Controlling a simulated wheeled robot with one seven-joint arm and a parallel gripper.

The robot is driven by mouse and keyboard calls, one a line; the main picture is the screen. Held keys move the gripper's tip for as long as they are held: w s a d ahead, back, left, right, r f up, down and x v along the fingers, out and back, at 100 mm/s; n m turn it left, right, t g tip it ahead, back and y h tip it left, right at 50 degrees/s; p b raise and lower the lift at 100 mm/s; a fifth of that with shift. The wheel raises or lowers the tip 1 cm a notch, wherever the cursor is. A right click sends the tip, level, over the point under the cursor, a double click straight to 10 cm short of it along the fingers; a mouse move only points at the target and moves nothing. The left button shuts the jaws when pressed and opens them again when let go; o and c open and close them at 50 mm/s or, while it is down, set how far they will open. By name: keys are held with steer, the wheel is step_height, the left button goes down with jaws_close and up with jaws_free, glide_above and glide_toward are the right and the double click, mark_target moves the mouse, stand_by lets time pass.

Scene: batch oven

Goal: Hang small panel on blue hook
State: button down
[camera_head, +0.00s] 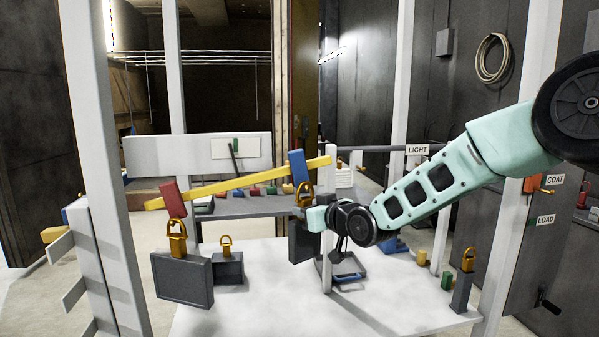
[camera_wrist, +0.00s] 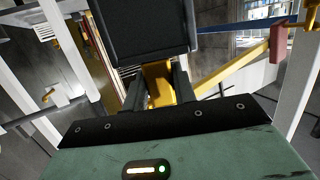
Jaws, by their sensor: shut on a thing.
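My gripper (camera_head: 312,217) is shut on the orange-yellow neck of a dark panel (camera_head: 299,243). In the wrist view the panel (camera_wrist: 145,32) lies beyond the fingers (camera_wrist: 160,90), with the yellow neck (camera_wrist: 160,78) between them. The blue hook (camera_head: 297,168) hangs at the right part of a yellow beam (camera_head: 240,183). The held panel's orange loop (camera_head: 305,192) overlaps the hook's lower end; I cannot tell whether it is around it. A red hook (camera_head: 173,200) at the beam's left end carries a larger dark panel (camera_head: 182,280) by its loop.
The beam tilts down to the left on a white post (camera_head: 326,262). Another looped dark panel (camera_head: 227,268) is behind the large one. A slim looped block (camera_head: 462,292) stands at the white table's (camera_head: 250,315) right. White uprights (camera_head: 105,170) flank the table. The front tabletop is clear.

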steer(key=shift+f+b, duration=0.45)
stand_by(0.8)
steer(key=c, duration=1.5)
jaws_free()
steer(key=shift+o, duration=0.7)
steer(key=o, duration=0.5)
steer(key=shift+o, duration=0.2)
steer(key=shift+s+d, duration=0.1)
